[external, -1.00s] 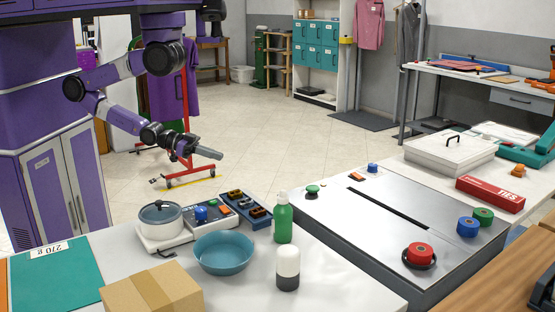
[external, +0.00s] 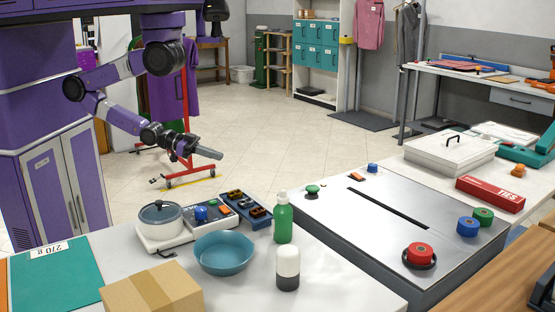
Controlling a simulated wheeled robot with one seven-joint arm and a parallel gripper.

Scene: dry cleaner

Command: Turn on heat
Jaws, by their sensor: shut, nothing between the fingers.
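My gripper (external: 207,151) is shut and empty. It hangs in the air at the left, behind and above the far edge of the table. A small grey control unit (external: 206,214) with a blue knob (external: 201,213) and an orange switch (external: 220,204) sits on the white table. It stands between a white pot unit (external: 165,232) with a glass lid and a dark blue panel (external: 248,210) with several dark switches. My gripper is above and apart from these controls. The labels are too small to read, so I cannot tell which control is the heat.
A metal-topped machine (external: 372,222) with coloured knobs stands to the right. The air around my gripper is clear.

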